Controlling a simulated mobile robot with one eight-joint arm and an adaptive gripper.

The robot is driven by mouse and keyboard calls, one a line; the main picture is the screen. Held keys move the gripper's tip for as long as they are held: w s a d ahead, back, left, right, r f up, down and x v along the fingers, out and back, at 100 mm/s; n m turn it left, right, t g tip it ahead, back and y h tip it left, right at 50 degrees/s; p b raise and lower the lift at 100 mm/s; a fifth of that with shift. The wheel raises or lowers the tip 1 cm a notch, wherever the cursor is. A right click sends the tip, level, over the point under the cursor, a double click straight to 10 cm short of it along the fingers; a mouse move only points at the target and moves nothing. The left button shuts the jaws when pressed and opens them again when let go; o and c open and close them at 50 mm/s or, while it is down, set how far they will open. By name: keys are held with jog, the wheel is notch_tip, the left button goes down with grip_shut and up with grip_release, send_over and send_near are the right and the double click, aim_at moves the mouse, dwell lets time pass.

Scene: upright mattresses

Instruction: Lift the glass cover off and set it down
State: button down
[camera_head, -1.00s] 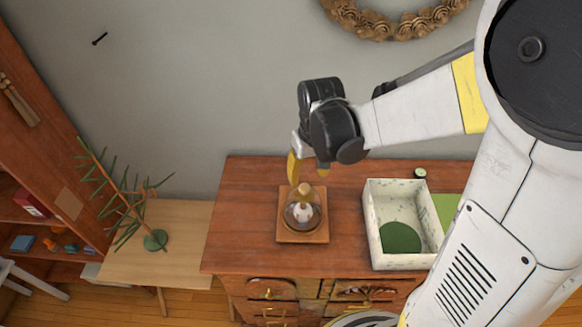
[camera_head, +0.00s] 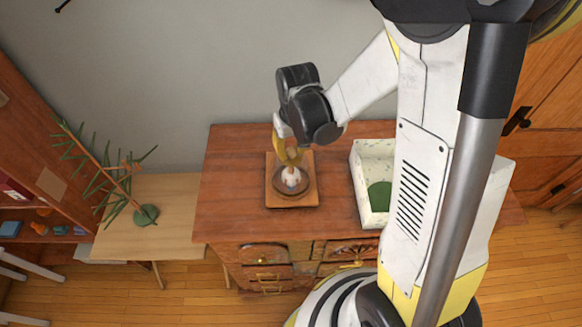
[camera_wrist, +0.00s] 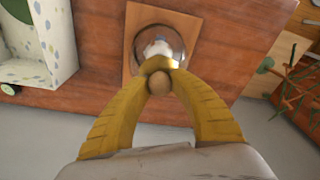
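The glass cover (camera_head: 303,183) is a clear dome over a small white object (camera_head: 290,177) on a square wooden base (camera_head: 280,203), on the brown cabinet. In the wrist view the dome (camera_wrist: 178,44) shows its round rim, with the white object (camera_wrist: 157,48) seen through it. The cover's round wooden knob (camera_wrist: 158,84) sits between my yellow fingers. My gripper (camera_head: 290,156) is above the cover, and its fingertips (camera_wrist: 159,65) come together around the knob. They look shut on it. I cannot tell whether the rim touches the base.
A pale speckled open box (camera_head: 364,212) with a green round inside stands right of the base on the cabinet (camera_head: 228,190). My arm hides part of it. A lower wooden table (camera_head: 172,205) with a spiky green plant (camera_head: 98,180) stands left. The cabinet top left of the base is clear.

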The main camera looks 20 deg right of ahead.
dwell(0.4)
notch_tip(320, 180, up, 10)
jog(key=p, duration=0.3)
jog(key=shift+r, duration=0.25)
jog(key=p, duration=0.6)
jog(key=shift+r+p, duration=0.1)
jog(key=shift+p, duration=0.25)
jog(key=shift+s, duration=0.1)
